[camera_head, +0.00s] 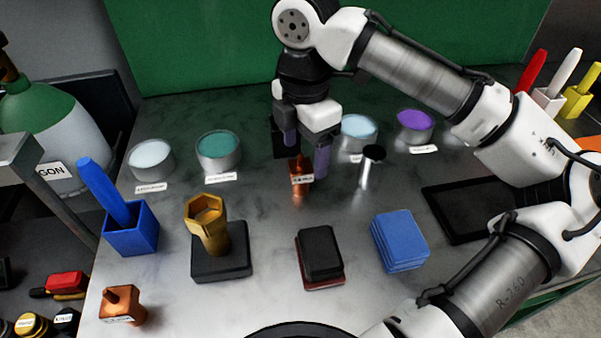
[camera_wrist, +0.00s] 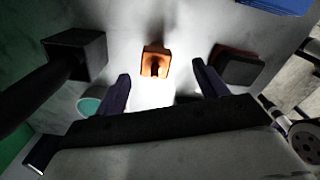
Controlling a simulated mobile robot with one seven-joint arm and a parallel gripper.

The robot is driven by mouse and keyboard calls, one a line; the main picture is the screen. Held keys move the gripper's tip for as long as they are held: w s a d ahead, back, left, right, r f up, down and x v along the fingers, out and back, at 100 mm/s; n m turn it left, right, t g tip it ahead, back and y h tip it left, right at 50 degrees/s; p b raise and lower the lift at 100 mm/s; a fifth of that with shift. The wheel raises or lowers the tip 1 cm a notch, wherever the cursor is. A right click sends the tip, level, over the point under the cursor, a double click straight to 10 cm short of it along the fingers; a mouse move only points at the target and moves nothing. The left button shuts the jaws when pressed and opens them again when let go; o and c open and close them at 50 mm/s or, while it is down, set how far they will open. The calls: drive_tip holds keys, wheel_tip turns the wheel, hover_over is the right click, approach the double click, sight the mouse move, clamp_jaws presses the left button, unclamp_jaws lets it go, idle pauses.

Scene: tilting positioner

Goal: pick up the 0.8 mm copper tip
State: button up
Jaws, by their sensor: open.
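A small copper piece (camera_head: 301,172) with a white label stands on the metal table, just below my gripper in the head view. In the wrist view this copper piece (camera_wrist: 155,62) is an orange block with a dark centre. It lies slightly beyond the gap between the fingertips. My gripper (camera_head: 306,155) is open and empty, pointing down; both fingers also show in the wrist view (camera_wrist: 161,74). A second copper piece (camera_head: 122,305), with a stub and a label, stands at the table's front left. Neither label is readable, so I cannot tell which is 0.8 mm.
A dark box (camera_wrist: 75,50) with a handle stands near the gripper. A metal post with a black top (camera_head: 370,168) stands just right of the gripper. Black pads (camera_head: 320,253), blue pads (camera_head: 399,241) and a brass nozzle (camera_head: 208,228) are nearer. Round tins (camera_head: 218,152) line the back.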

sight(300, 165)
drive_tip(key=f, duration=0.5)
drive_tip(key=shift+w+a+f, duration=0.2)
drive_tip(key=shift+a+f, duration=0.1)
drive_tip(key=c, duration=1.5)
drive_tip(key=shift+r, duration=0.15)
drive_tip(key=shift+c, duration=0.2)
